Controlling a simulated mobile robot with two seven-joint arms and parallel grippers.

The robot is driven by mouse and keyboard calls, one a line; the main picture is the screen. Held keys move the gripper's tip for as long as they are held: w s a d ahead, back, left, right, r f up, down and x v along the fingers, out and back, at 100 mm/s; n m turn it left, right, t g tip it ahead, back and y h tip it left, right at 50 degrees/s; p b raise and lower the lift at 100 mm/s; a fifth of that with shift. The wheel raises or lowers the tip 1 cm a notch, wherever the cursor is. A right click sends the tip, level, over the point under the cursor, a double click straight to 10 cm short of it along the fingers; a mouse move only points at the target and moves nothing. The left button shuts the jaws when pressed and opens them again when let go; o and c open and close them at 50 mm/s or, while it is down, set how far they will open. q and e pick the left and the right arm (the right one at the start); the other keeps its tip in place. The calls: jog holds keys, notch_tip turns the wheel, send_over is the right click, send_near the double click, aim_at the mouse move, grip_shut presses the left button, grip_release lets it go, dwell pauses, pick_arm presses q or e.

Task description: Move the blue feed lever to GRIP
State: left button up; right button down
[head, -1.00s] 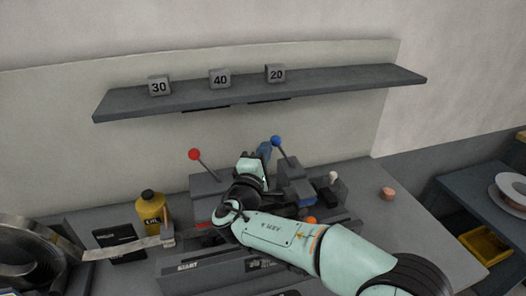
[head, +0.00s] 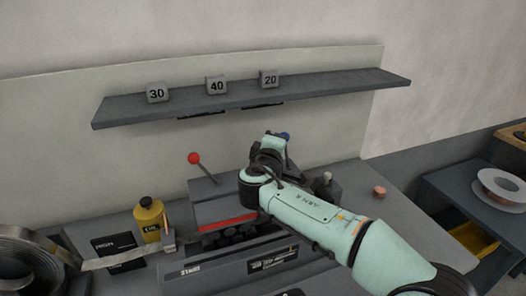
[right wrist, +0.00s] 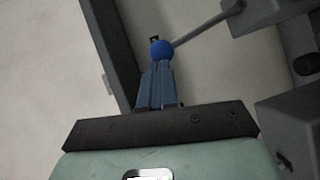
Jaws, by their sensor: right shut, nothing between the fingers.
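The blue feed lever's round knob (head: 286,136) shows just past my right arm's wrist in the head view, with its rod mostly hidden there. In the right wrist view the blue knob (right wrist: 161,49) is at the tips of my right gripper (right wrist: 157,68), and its grey rod runs up to the right to a grey block. The blue-grey fingers are shut with nothing between them. The knob lies at or just beyond the fingertips; I cannot tell if they touch. No GRIP marking is readable. My left gripper is not in view.
A red-knobbed lever (head: 193,158) stands on the machine to the left. A shelf (head: 330,89) with number blocks runs above. A yellow oil bottle (head: 149,219) and a metal coil (head: 25,262) stand at left. A copper-coloured piece (head: 379,191) lies at right.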

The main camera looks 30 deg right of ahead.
pick_arm(q)
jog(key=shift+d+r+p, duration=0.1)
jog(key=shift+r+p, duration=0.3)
jog(key=shift+p, duration=0.05)
pick_arm(e)
jog(key=s+d+m+g+y, duration=0.1)
jog(key=d+m+y, duration=0.2)
jog(key=d, duration=0.4)
jog(key=shift+s+d+r+m, duration=0.25)
jog(key=shift+s+d+m, duration=0.1)
jog(key=shift+m, duration=0.05)
jog(key=shift+s+d, duration=0.1)
jog(key=shift+d, duration=0.05)
